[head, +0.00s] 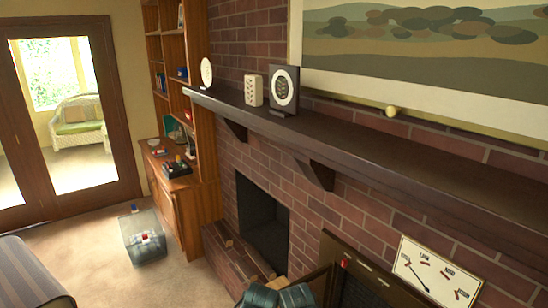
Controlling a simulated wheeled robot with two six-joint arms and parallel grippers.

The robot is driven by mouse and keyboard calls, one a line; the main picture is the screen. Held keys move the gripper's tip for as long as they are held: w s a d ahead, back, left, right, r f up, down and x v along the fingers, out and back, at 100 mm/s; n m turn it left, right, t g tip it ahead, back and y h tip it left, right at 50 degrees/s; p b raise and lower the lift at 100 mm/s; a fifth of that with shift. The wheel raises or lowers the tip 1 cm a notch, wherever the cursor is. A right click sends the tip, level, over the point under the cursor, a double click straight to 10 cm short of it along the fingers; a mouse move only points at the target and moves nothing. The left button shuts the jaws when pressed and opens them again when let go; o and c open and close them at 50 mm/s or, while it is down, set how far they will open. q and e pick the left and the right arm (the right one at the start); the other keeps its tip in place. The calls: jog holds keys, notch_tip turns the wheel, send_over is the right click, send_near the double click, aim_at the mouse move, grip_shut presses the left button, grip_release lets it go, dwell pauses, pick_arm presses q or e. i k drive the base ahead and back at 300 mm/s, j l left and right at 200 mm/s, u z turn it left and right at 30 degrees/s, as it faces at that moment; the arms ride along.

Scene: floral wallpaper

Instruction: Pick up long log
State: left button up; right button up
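Brown log-like pieces (228,243) lie on the brick hearth in front of the dark fireplace opening, low in the middle of the head view. They are small and partly merged with the hearth, so I cannot tell their lengths or which one is the long log. Neither of my grippers shows in the head view.
A brick hearth (238,266) juts from the fireplace (262,222). Teal rounded objects (278,297) stand at the bottom edge. A dark striped rounded object (30,275) fills the lower left. Carpet (120,285) between them is free.

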aim_at(268, 272)
jog(key=i, duration=0.75)
jog(key=i+j, duration=1.45)
jog(key=j, duration=0.25)
jog(key=i+j+z, duration=0.1)
jog(key=i+j, duration=0.65)
jog(key=j, duration=0.3)
